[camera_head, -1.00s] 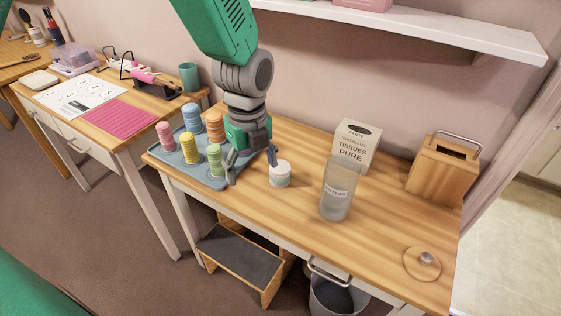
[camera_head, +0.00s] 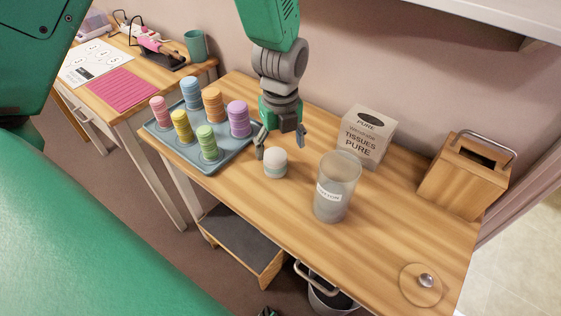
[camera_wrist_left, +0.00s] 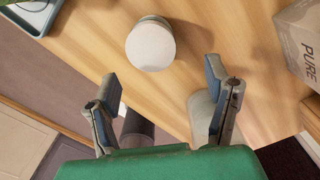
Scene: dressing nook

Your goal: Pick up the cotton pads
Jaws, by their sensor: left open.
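The cotton pads (camera_head: 275,164) stand as a short white stack with a pale grey-green band, upright on the wooden table. In the left wrist view their round white top (camera_wrist_left: 151,45) lies beyond the fingertips, a little left of centre. My left gripper (camera_head: 281,144) is open and empty, just above and behind the stack in the head view. In the left wrist view its two fingers (camera_wrist_left: 160,76) are spread wide and the pads are not between them. My right gripper is not seen.
A frosted labelled jar (camera_head: 335,194) stands right of the pads, with a tissue box (camera_head: 367,140) behind it. A blue-grey tray (camera_head: 232,153) of coloured stacks is close on the left. A wooden box (camera_head: 462,182) and round lid (camera_head: 415,285) lie right. The front middle tabletop is clear.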

